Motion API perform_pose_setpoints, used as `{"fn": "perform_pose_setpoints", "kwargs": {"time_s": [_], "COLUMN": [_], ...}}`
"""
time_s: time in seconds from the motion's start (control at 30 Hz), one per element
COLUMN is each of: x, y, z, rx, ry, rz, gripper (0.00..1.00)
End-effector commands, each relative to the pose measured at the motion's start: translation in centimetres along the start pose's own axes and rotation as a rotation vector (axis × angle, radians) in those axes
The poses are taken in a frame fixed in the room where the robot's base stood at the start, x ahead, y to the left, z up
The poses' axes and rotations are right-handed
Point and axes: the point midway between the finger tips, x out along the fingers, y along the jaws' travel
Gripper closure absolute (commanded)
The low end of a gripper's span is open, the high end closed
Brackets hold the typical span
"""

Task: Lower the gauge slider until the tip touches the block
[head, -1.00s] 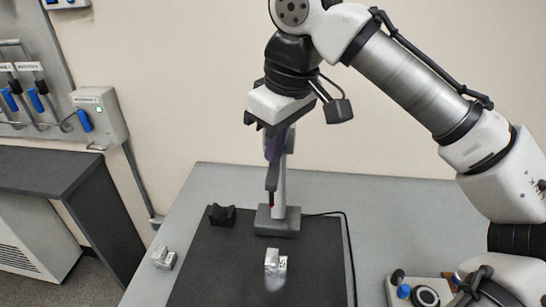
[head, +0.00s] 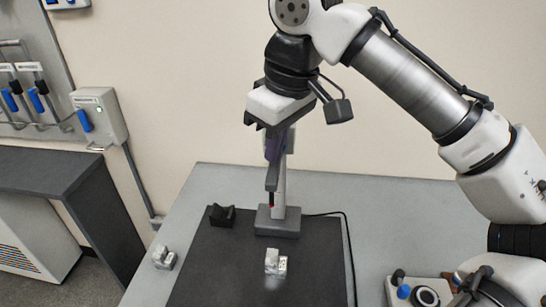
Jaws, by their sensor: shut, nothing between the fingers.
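The gauge stand has a grey base (head: 278,222) and a pale upright column. My gripper (head: 266,128) points down at the top of the stand. Its fingers are largely hidden, and whether they touch the slider cannot be told.
The black mat (head: 215,270) lies on a grey table. A black V-shaped holder (head: 221,215) stands left of the stand, and another metal part (head: 164,258) lies at the table's left edge. A control box (head: 420,291) is at front right. A black cable runs right of the stand.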

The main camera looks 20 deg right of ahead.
Motion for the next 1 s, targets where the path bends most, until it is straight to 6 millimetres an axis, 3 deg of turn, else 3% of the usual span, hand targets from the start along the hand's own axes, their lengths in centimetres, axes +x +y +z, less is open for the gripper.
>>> {"fn": "perform_pose_setpoints", "kwargs": {"time_s": [0.37, 1.0], "x": [0.0, 2.8], "y": [0.0, 0.0], "z": [0.0, 0.6], "rx": [0.000, 0.000], "ry": [0.000, -0.001], "rz": [0.000, 0.000], "gripper": [1.00, 1.00]}}
